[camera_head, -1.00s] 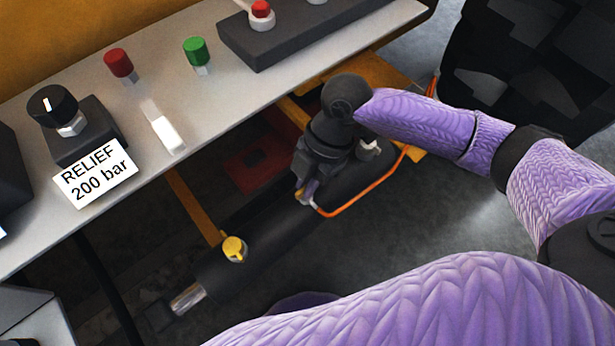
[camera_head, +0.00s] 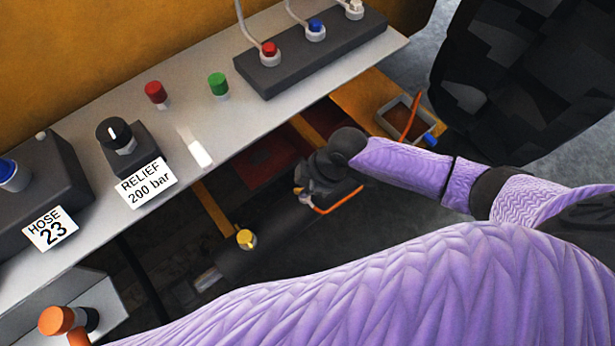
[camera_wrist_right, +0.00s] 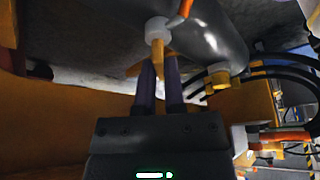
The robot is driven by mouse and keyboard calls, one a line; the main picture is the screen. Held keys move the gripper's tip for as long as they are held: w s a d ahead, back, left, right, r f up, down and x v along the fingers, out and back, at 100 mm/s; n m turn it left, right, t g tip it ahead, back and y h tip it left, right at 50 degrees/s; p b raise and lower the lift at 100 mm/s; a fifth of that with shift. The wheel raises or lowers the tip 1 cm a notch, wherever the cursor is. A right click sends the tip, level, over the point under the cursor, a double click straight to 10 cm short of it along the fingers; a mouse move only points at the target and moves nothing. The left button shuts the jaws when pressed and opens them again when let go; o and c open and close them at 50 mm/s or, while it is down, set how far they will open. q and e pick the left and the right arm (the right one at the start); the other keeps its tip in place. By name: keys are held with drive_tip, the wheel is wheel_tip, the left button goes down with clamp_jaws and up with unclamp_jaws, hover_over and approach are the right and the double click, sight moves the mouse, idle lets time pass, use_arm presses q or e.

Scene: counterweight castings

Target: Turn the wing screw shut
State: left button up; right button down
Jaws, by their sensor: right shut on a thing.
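In the right wrist view, a yellow-orange wing screw (camera_wrist_right: 158,60) hangs below a white collar (camera_wrist_right: 158,29) on the underside of a dark rounded cylinder (camera_wrist_right: 215,35). My right gripper (camera_wrist_right: 159,72) reaches up to it. Its two purple fingers are shut on the wing screw, one on each side. In the head view, my right gripper (camera_head: 305,196) is low beside the dark cylinder (camera_head: 265,255), under the grey shelf. The screw and the fingertips cannot be made out there. My left gripper is not in view.
The grey shelf (camera_head: 75,240) overhangs the work area, carrying knobs and connectors. An orange hose (camera_head: 338,200) runs close to the right gripper. A yellow cap (camera_head: 246,239) sits on the cylinder.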

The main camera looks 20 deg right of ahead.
drive_tip(key=m+p, duration=0.1)
drive_tip(key=m+t+p, duration=0.1)
drive_tip(key=m+p, duration=0.1)
drive_tip(key=m+t+h+p, duration=0.1)
drive_tip(key=m+p, duration=0.1)
drive_tip(key=shift+s+a+r, duration=0.1)
drive_tip(key=shift+s+r, duration=0.05)
drive_tip(key=shift+r, duration=0.1)
drive_tip(key=shift+m+p, duration=0.55)
drive_tip(key=shift+m, duration=0.05)
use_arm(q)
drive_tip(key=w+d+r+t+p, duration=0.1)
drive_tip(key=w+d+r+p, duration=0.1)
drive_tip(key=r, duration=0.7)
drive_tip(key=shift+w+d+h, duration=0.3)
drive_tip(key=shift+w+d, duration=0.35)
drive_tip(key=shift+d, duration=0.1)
use_arm(e)
drive_tip(key=shift+f+m+t+h, duration=0.15)
drive_tip(key=shift+m+h, duration=0.2)
drive_tip(key=shift+m, duration=0.55)
drive_tip(key=shift+f+m+t+h, duration=0.15)
drive_tip(key=shift+m+h, duration=0.2)
drive_tip(key=shift+m, duration=0.55)
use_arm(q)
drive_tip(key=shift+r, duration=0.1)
use_arm(e)
drive_tip(key=c, duration=0.7)
unclamp_jaws()
